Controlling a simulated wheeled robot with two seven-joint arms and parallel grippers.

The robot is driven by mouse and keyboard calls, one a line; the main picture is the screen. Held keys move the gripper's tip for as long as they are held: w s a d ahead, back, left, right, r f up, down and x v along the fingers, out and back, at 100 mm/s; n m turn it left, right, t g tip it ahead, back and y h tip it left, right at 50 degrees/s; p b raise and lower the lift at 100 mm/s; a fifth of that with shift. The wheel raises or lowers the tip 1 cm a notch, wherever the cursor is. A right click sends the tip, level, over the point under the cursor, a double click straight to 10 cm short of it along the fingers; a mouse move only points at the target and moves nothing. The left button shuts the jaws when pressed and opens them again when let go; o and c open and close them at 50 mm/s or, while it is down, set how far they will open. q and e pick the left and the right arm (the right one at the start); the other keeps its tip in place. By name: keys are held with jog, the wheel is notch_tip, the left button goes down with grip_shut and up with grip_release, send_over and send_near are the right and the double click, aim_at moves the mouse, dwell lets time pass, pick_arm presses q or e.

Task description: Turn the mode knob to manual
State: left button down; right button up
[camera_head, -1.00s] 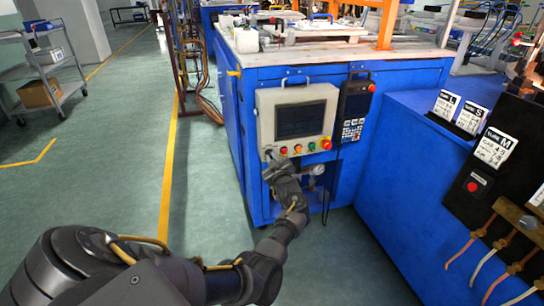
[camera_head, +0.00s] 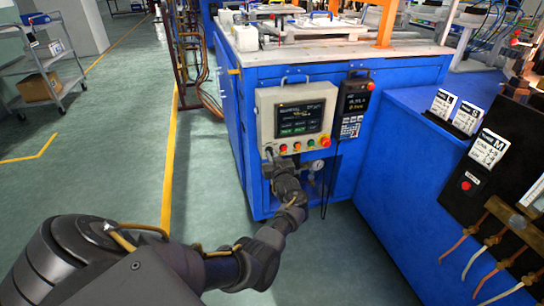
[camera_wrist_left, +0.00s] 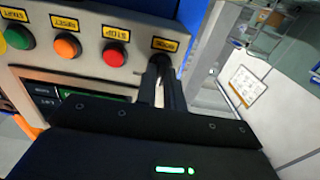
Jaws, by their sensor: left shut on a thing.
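The grey control panel (camera_head: 297,117) is on the front of the blue cabinet. My left gripper (camera_head: 270,155) is at the panel's lower left corner. In the left wrist view its two dark fingers (camera_wrist_left: 161,82) are closed together under the yellow mode label (camera_wrist_left: 165,44). They are shut on the mode knob, which they almost wholly hide, so its pointing direction cannot be read. My right gripper is in neither view.
Beside the knob are a red stop button (camera_wrist_left: 115,54), an orange reset button (camera_wrist_left: 67,46) and a green button (camera_wrist_left: 19,37). A red button (camera_head: 325,142) is at the panel's right. A handheld pendant (camera_head: 354,105) hangs beside it. A gauge (camera_head: 317,166) sits below.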

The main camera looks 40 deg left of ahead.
pick_arm(q)
jog(key=shift+f, duration=0.1)
jog(key=c, duration=1.5)
grip_release()
